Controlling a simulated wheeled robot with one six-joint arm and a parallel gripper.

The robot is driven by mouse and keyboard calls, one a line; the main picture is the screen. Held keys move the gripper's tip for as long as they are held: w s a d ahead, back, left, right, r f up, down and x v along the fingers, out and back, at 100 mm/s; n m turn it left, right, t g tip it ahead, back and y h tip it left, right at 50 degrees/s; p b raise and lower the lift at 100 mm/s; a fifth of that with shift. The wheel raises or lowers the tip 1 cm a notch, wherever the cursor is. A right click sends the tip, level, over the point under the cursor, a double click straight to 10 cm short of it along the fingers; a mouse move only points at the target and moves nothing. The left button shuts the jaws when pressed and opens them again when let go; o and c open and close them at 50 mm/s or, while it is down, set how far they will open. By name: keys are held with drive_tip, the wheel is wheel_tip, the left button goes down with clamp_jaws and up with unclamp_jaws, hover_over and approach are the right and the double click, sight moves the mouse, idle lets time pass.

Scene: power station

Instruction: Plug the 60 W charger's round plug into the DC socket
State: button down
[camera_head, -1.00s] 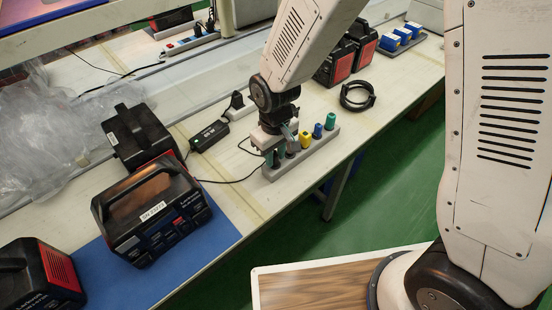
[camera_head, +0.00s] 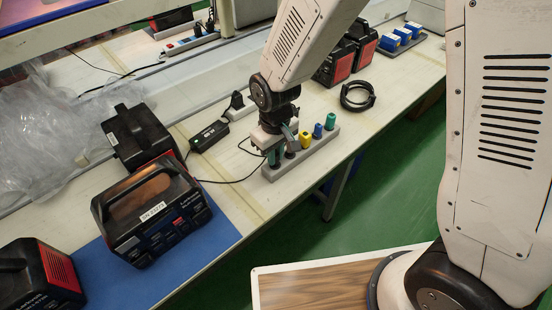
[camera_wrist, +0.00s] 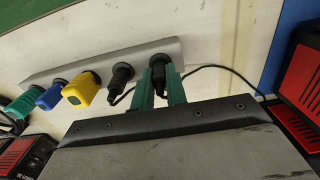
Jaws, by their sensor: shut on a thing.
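My gripper (camera_wrist: 160,88) has green fingers shut on a black round plug (camera_wrist: 158,68), which stands at the end of a grey rack (camera_wrist: 110,62). The plug's lower end is hidden in the rack, and a thin black cable runs from it. In the head view my gripper (camera_head: 276,156) is over the near end of the rack (camera_head: 325,140). The black charger box (camera_head: 209,136) lies on the bench behind it; its label is too small to read. A power station (camera_head: 150,218) stands on a blue mat; I cannot make out its DC socket.
Another black plug (camera_wrist: 121,74), a yellow plug (camera_wrist: 80,90), a blue plug (camera_wrist: 50,96) and a green plug (camera_wrist: 22,105) share the rack. Other power stations (camera_head: 140,135) stand nearby. A black cable coil (camera_head: 357,97) lies beyond the rack.

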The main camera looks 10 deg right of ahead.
drive_tip(key=shift+r, duration=2.85)
